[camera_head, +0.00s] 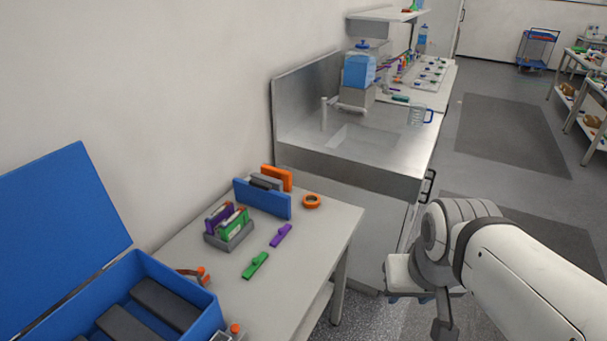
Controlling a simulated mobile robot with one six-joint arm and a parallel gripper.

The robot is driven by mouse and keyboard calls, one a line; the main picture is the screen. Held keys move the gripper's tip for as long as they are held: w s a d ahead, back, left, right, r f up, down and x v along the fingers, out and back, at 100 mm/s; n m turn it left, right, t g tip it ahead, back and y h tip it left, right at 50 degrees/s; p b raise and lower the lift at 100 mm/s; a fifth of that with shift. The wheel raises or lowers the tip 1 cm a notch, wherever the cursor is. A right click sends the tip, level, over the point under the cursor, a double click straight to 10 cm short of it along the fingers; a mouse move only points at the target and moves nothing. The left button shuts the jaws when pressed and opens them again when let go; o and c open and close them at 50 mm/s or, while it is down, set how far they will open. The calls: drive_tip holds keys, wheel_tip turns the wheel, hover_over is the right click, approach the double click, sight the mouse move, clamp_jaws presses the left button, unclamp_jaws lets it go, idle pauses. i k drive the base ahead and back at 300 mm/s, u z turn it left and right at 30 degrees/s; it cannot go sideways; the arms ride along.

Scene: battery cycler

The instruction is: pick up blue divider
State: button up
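The blue divider (262,199) looks like an upright flat panel on the light table. It stands in front of a grey piece (268,181) and an orange panel (284,177), at the back of the table near the wall. My gripper (444,326) is at the lower right, off the table's right side and well apart from the divider. It points downward and its fingertips are not clear, so its opening cannot be made out. Nothing of mine touches the divider.
An orange ring (312,201) lies right of the divider. A grey holder (228,239) with purple and green pieces stands in front. A purple piece (281,235) and a green piece (255,265) lie loose. An open blue case (208,316) fills the lower left. A metal sink counter (385,168) stands behind.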

sight(255, 193)
drive_tip(key=z, duration=1.4)
drive_tip(key=i, duration=2.25)
drive_tip(key=u, duration=0.7)
drive_tip(key=k, duration=0.1)
drive_tip(key=u, duration=2.8)
drive_tip(key=i, duration=1)
